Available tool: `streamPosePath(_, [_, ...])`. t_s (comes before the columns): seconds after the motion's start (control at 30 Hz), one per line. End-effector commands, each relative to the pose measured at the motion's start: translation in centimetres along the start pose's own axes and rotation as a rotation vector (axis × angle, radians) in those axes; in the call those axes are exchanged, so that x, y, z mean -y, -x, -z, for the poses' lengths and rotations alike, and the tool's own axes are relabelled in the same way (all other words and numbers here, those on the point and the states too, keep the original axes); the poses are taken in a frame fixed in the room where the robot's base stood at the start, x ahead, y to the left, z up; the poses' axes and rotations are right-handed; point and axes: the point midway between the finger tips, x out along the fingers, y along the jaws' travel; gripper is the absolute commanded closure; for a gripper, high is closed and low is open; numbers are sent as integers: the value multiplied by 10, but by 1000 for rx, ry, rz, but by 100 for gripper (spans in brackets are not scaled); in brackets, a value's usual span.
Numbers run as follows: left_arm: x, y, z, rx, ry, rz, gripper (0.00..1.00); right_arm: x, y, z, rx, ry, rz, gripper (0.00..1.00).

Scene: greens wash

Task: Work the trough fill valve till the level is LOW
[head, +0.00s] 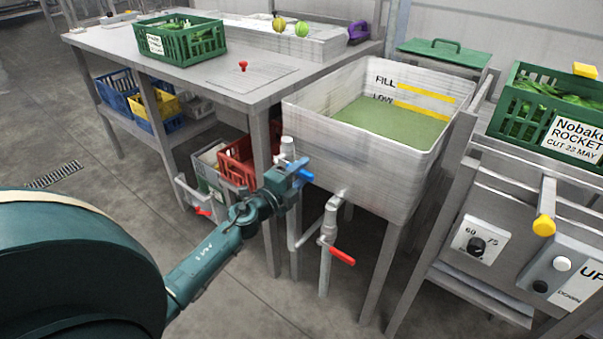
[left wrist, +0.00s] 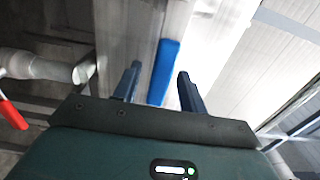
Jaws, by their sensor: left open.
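The white trough (head: 345,148) has FILL and LOW marks with yellow bands (head: 420,111) on its inner back wall. Greenish water (head: 390,125) lies in it, its surface close to the lower band marked LOW. A blue valve handle (head: 304,175) is on the pipe at the trough's left front corner. My left gripper (head: 291,172) is at this handle, fingers open. In the left wrist view the blue handle (left wrist: 164,72) shows between the two finger tips of the gripper (left wrist: 158,82); I cannot tell whether they touch it. My right gripper is not in view.
A red-handled valve (head: 341,256) hangs on the pipe below the trough; its red lever (left wrist: 12,112) also shows in the left wrist view. A steel table (head: 130,45) with a green crate (head: 182,42) stands left. A control panel (head: 565,275) is at right.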

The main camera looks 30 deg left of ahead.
Motion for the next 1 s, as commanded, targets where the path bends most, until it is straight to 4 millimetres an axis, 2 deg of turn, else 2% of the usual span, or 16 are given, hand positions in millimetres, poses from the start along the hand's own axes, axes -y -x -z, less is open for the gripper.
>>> streamPosePath(0.37, [0,-7,1,-1,1,0,58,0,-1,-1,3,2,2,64])
streamPosePath(0.9, [0,-6,0,-1,1,0,100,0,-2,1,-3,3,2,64])
streamPosePath(1.0, [0,-6,0,-1,1,-1,100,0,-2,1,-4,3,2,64])
